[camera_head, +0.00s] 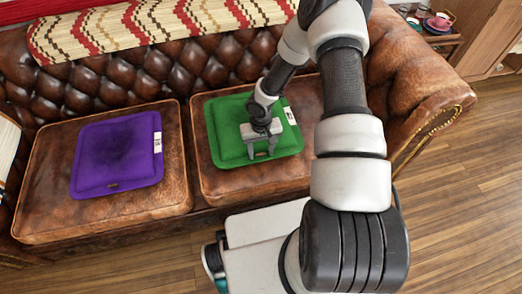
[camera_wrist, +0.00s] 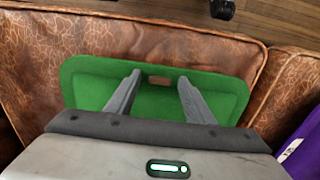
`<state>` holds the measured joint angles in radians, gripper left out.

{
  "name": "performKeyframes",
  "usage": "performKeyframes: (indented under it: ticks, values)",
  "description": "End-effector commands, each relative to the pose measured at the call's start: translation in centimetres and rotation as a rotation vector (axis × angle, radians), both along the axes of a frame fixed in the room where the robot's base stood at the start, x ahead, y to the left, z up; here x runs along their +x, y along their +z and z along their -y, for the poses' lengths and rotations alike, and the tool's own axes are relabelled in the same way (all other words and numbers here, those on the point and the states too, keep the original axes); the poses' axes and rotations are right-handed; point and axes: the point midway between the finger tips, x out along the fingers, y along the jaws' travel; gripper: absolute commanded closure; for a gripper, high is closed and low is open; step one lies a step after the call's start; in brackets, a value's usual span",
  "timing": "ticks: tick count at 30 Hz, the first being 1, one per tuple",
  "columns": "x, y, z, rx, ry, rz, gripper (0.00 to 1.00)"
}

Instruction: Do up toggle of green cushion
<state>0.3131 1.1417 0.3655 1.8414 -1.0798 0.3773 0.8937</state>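The green cushion (camera_head: 225,128) lies flat on the right-hand seat of a brown leather sofa, a white label on its right edge. In the wrist view the green cushion (camera_wrist: 88,90) shows a small brown toggle (camera_wrist: 160,81) near its edge. My gripper (camera_head: 261,154) is over the front part of the cushion, pointing down. In the wrist view my gripper (camera_wrist: 159,76) is open and empty, its fingers spread to either side of the toggle. I cannot tell whether the fingertips touch the cushion, nor whether the toggle is done up.
A purple cushion (camera_head: 118,152) lies on the left seat; its edge shows in the wrist view (camera_wrist: 300,150). A patterned throw (camera_head: 150,25) covers the sofa back. The sofa's right arm (camera_head: 420,80) rises beside the seat. Wooden floor (camera_head: 460,200) is clear at right.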

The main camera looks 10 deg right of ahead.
Motion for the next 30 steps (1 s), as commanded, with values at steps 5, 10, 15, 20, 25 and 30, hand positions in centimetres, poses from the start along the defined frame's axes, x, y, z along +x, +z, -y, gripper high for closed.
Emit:
performKeyframes:
  ticks: [5,10,15,20,25,30]
  values:
    - [0.0,0.02,0.0,0.0,0.0,0.0,0.82]
    - [0.0,0.02,0.0,-0.001,0.014,0.0,0.93]
    - [0.0,0.01,-0.01,-0.001,0.109,0.0,0.93]
    - [0.0,0.03,0.01,0.0,0.134,0.0,0.93]
    - [0.01,0.04,0.02,0.0,0.133,0.0,0.93]
    - [0.02,0.04,0.02,0.0,0.132,0.001,0.52]
